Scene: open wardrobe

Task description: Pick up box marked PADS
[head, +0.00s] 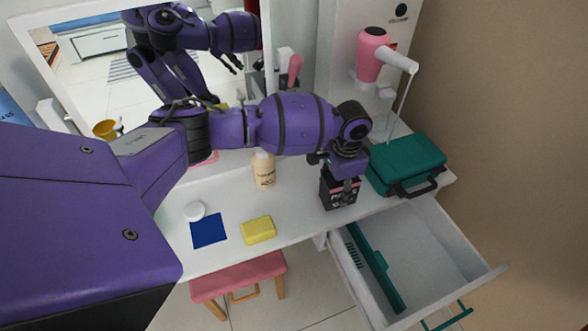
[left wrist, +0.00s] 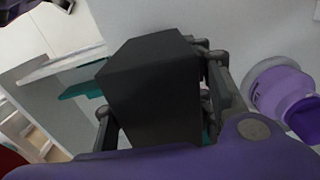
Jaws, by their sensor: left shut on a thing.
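A dark box with a pink band (head: 341,193) is at the right part of the white dressing table; its lettering is too small to read surely. My left gripper (head: 339,172) comes down over it from above and is shut on it. In the left wrist view the dark box (left wrist: 155,90) fills the space between the fingers, showing plain dark faces. I cannot tell whether its base touches the tabletop. My right gripper is not in view.
A teal case (head: 407,163) stands close to the right of the box. An open drawer (head: 440,245) juts out below. A pink stool (head: 240,276) stands in front.

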